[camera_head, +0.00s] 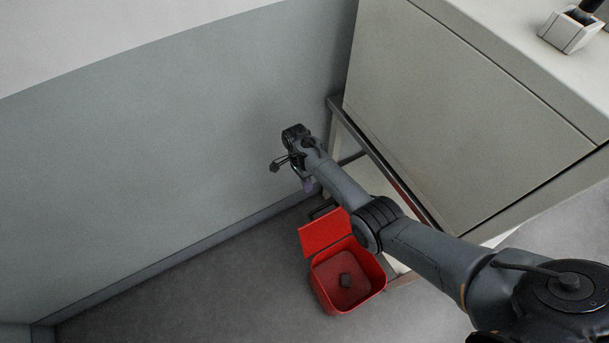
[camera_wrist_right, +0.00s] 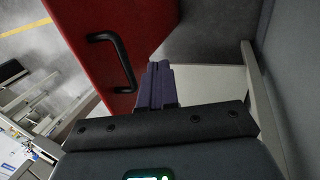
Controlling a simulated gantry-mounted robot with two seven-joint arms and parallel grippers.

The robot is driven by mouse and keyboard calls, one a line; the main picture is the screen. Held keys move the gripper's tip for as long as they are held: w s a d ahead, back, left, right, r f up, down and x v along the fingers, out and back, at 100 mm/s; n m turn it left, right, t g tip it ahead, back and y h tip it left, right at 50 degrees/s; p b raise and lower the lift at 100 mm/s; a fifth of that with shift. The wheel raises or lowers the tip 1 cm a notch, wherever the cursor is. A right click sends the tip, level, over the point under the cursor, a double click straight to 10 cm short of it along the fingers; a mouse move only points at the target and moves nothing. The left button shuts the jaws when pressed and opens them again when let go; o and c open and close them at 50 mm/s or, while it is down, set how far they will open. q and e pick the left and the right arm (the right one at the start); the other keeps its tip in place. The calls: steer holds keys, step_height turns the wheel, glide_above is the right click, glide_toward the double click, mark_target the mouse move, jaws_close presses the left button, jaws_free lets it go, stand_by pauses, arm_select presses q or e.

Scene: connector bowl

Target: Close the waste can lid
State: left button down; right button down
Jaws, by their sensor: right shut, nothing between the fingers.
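The red waste can (camera_head: 379,290) stands on the floor. My left gripper is not in view.
A large pale cabinet (camera_head: 470,110) on a metal frame stands right of the can, close to my right arm. A grey wall (camera_head: 150,170) runs behind. The floor (camera_head: 200,300) left of the can is clear.

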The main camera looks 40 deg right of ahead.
steer(key=s+f, duration=0.1)
steer(key=s+p, duration=0.1)
steer(key=s, duration=0.1)
steer(key=s+f, duration=0.1)
steer(key=s, duration=0.1)
steer(key=shift+a+f, duration=0.3)
steer(key=shift+f, duration=0.05)
